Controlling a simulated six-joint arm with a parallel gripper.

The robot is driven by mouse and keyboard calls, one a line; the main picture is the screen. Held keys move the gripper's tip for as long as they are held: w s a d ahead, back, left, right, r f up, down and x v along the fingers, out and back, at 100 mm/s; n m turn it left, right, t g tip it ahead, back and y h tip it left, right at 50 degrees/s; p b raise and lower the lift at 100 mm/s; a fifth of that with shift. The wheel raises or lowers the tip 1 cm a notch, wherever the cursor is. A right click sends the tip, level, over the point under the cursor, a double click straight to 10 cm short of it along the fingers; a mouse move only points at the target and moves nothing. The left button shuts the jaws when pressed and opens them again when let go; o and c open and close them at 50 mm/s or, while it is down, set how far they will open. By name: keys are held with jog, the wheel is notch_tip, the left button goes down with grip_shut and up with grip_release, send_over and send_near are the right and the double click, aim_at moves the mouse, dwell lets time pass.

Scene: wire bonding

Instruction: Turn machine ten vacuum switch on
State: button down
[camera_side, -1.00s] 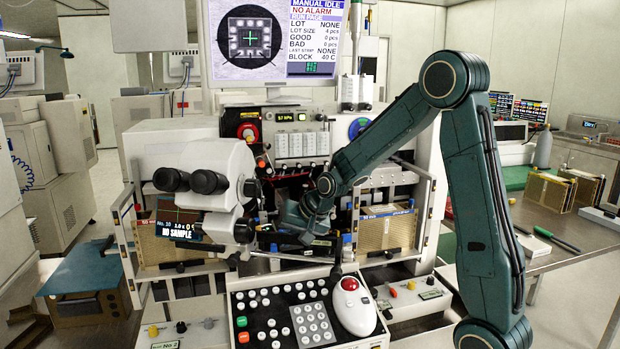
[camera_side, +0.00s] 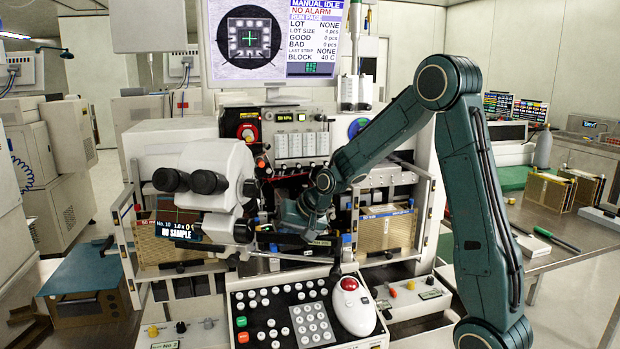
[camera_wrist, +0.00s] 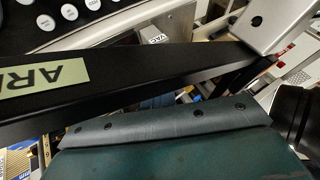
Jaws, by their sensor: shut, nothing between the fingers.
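My gripper (camera_side: 276,240) is at the bonder's front, right of the white microscope head (camera_side: 215,165) and above the keypad console. Its fingers look dark and shut, with nothing seen between them, though the machine clutter partly hides the tips. In the wrist view, a grey metal plate with a label reading "VAC" (camera_wrist: 155,38) stands beyond a black bar (camera_wrist: 130,75) with a pale green label. The bar partly covers that plate. No switch lever shows clearly on it. The fingertips cannot be made out in the wrist view.
The keypad console (camera_side: 262,318) with a white trackball unit (camera_side: 351,306) lies below my gripper. Gold magazines (camera_side: 385,230) stand in racks on both sides. A monitor (camera_side: 273,42) hangs above. Space around the gripper is tight.

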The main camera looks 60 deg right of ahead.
jog(key=shift+w+r, duration=0.1)
jog(key=shift+w, duration=0.25)
jog(key=shift+w+d, duration=0.3)
jog(key=shift+d, duration=0.25)
jog(key=shift+s+d, duration=0.1)
jog(key=shift+d, duration=0.05)
jog(key=shift+s+d, duration=0.8)
jog(key=shift+s+d+r, duration=0.25)
jog(key=shift+s+d, duration=0.35)
jog(key=shift+s, duration=0.05)
jog(key=v, duration=0.9)
jog(key=shift+d+r, duration=0.15)
jog(key=shift+d, duration=0.05)
jog(key=shift+s+a, duration=0.1)
jog(key=shift+s, duration=0.05)
